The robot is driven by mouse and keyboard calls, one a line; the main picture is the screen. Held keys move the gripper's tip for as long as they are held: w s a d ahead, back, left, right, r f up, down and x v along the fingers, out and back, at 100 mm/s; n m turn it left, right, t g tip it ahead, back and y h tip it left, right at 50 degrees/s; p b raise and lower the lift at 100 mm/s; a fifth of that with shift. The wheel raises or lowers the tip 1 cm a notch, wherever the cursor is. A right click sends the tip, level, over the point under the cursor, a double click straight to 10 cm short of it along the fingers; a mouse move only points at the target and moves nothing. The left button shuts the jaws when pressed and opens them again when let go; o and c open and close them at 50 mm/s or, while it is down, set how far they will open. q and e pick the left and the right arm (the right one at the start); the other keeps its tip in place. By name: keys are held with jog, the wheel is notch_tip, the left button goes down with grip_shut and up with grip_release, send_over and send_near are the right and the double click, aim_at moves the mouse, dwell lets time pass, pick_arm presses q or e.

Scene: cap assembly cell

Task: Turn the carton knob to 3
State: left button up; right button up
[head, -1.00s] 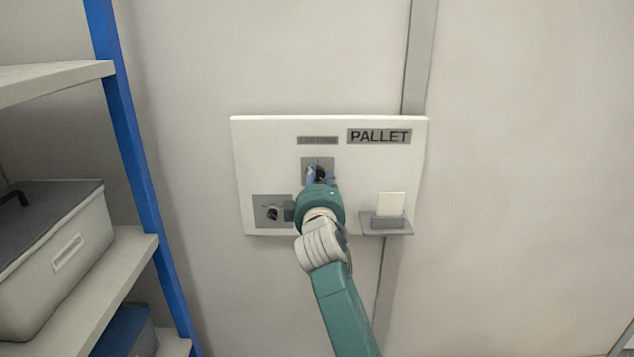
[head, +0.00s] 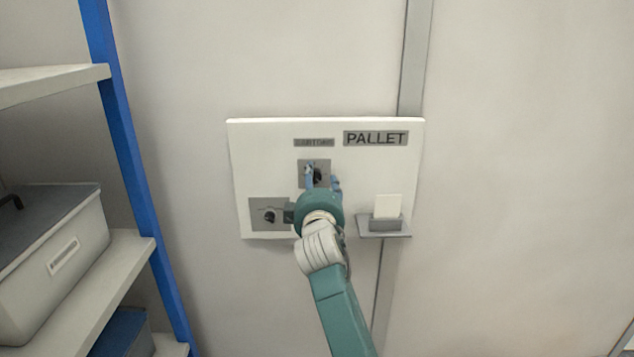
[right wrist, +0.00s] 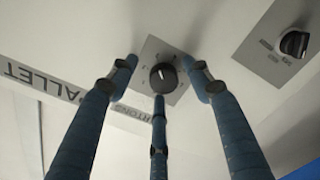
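The carton knob (head: 318,175) is a dark round knob on a grey square plate, under a small label (head: 313,142) that seems to read CARTONS. It also shows in the right wrist view (right wrist: 163,78), with small marks around it too blurred to read. My right gripper (head: 323,181) is in front of this knob. In the right wrist view its three blue fingers (right wrist: 161,76) are spread around the knob, with visible gaps to it. My left gripper is not in view.
A second dark knob (head: 269,215) on its own plate sits lower left on the white panel (head: 260,160). A PALLET label (head: 376,138) is at upper right, above a small holder (head: 384,224) with a pale card (head: 388,206). A blue-post shelf (head: 130,150) with a lidded box (head: 60,250) stands left.

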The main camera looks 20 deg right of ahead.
jog(key=shift+s+a, duration=0.25)
jog(key=v, duration=0.7)
jog(key=shift+d, duration=0.15)
